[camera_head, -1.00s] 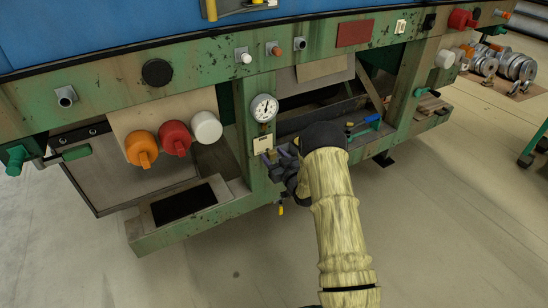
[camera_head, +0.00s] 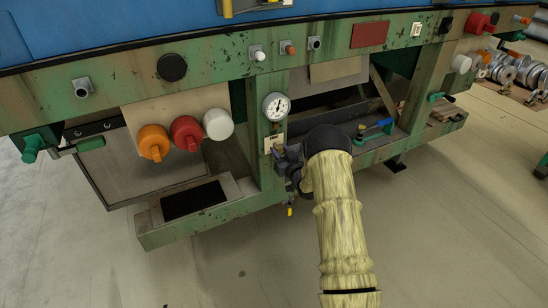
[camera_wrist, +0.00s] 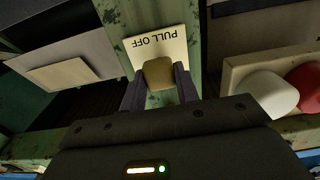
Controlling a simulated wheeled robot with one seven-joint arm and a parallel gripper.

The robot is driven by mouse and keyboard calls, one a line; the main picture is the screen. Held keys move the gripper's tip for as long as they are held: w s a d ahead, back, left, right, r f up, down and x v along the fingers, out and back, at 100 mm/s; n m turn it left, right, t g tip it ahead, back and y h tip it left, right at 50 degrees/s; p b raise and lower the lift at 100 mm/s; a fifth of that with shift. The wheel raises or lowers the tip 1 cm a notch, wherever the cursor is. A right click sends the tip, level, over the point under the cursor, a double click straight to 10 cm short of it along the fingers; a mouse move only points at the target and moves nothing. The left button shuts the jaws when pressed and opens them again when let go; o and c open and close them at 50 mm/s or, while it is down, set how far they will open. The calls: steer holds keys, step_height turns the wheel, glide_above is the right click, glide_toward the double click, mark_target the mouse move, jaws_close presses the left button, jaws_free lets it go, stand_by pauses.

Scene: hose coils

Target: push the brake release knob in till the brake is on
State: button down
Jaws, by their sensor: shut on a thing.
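The brake release knob (camera_wrist: 158,73) is a tan, blocky knob in the wrist view. It stands in front of a cream label (camera_wrist: 160,44) reading "PULL OFF", which appears upside down there. My gripper (camera_wrist: 158,82) has its two dark fingers on either side of the knob, shut on it. The knob's stem and its depth in the panel are hidden. In the head view, my gripper (camera_head: 284,158) is at the green post, just below the label (camera_head: 270,144) and the round gauge (camera_head: 276,106); the knob is not distinct there.
Orange (camera_head: 153,142), red (camera_head: 186,133) and white (camera_head: 217,124) caps stick out left of the post. The frame's lower rail (camera_head: 200,222) runs below. The floor in front is clear.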

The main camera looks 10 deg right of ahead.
steer(key=shift+w+a+r, duration=0.1)
steer(key=shift+w+r, duration=0.05)
steer(key=shift+r, duration=0.05)
steer(key=c, duration=1.3)
jaws_free()
steer(key=shift+c, duration=0.2)
steer(key=o, duration=0.3)
steer(key=shift+w+f, duration=0.1)
steer(key=shift+f, duration=0.05)
steer(key=p+v, duration=0.1)
steer(key=v, duration=1.6)
steer(key=shift+s, duration=0.25)
